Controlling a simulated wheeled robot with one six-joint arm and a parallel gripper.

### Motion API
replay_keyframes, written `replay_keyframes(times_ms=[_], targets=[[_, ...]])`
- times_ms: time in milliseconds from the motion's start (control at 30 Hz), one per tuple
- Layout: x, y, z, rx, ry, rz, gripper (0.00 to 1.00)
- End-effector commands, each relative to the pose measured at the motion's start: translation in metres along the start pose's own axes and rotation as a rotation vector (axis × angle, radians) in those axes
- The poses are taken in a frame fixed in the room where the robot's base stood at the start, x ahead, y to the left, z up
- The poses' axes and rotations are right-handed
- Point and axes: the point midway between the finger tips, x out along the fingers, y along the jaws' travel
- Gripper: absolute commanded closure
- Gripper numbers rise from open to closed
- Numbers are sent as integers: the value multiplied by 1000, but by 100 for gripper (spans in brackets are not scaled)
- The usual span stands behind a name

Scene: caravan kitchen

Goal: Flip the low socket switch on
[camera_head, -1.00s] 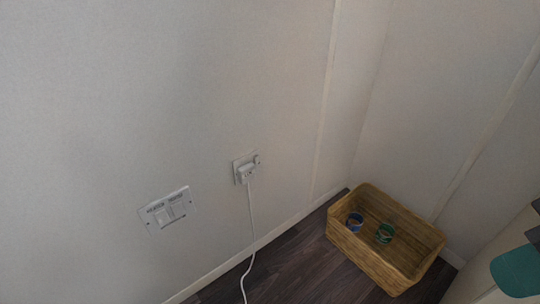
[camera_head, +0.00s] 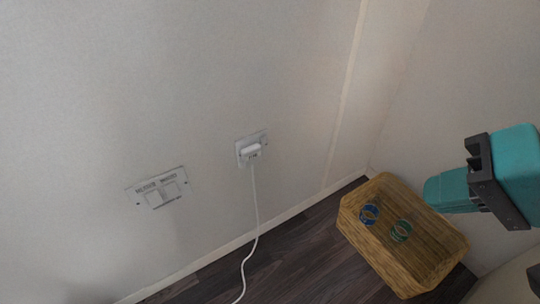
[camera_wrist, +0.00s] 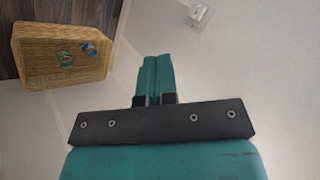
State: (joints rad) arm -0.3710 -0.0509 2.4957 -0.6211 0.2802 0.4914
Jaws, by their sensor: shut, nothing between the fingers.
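The low socket (camera_head: 240,157) is a small white plate on the wall with a white plug (camera_head: 251,151) in it. Its small switch (camera_head: 265,137) seems to be at the plate's upper right; whether it is on or off is too small to tell. The socket also shows at the top right of the wrist view (camera_wrist: 198,10). My teal gripper (camera_head: 428,195) is at the right of the head view, well right of the socket, pointing left. In the wrist view its fingers (camera_wrist: 157,60) are together, empty and apart from the socket.
A white cable (camera_head: 256,215) hangs from the plug to the dark floor. A wider labelled switch plate (camera_head: 158,203) is on the wall to the left. A wicker basket (camera_head: 358,237) with blue and green rings stands on the floor below my gripper. The wall around the socket is clear.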

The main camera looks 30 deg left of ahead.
Motion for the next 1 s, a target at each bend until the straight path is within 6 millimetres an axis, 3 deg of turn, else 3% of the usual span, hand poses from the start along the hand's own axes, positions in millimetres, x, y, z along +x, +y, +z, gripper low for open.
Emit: replay_keyframes(times_ms=[33, 100, 233, 400, 500, 633, 1000], targets=[[44, -1, -6, 146, 9, -87, 100], [87, -16, -20, 404, 28, -238, 100], [157, -34, -39, 920, -6, -506, 100], [223, -31, -52, 1508, -109, -773, 100], [246, -22, -56, 1738, -158, -877, 100], [259, -15, -58, 1895, -194, -954, 100], [259, -14, -61, 1933, -201, -976, 100]])
